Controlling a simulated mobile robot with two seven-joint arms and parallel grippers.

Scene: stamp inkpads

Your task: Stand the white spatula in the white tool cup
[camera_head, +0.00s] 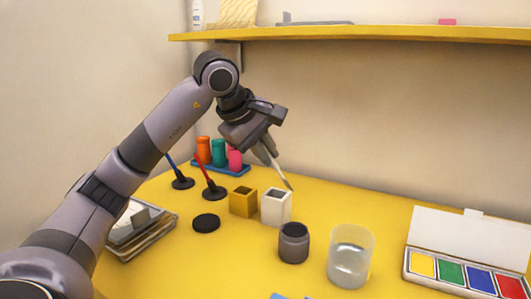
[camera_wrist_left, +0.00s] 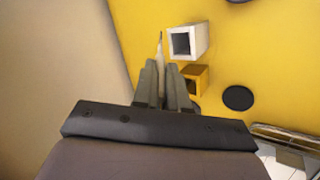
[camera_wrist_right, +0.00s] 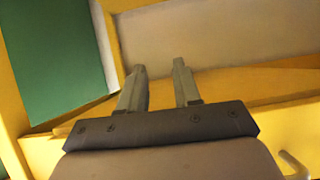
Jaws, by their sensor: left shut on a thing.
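My left gripper (camera_head: 266,152) is shut on the white spatula (camera_head: 286,182), holding it tilted with its thin tip pointing down. The tip is just behind and right of the white tool cup (camera_head: 276,208) in the head view, outside its opening. In the left wrist view, the spatula (camera_wrist_left: 160,48) shows between the fingers of the gripper (camera_wrist_left: 163,84), left of the white cup (camera_wrist_left: 190,41). The cup stands upright, its square opening empty. My right gripper (camera_wrist_right: 158,80) is open and empty in the right wrist view; it is outside the head view.
A yellow cup (camera_head: 243,202) stands left of the white one. A dark jar (camera_head: 293,243), a clear beaker (camera_head: 350,257) and a black disc (camera_head: 206,222) are nearer. Stamps on a blue rack (camera_head: 220,168) stand behind. An inkpad box (camera_head: 468,253) is right. A yellow shelf (camera_head: 380,35) hangs above.

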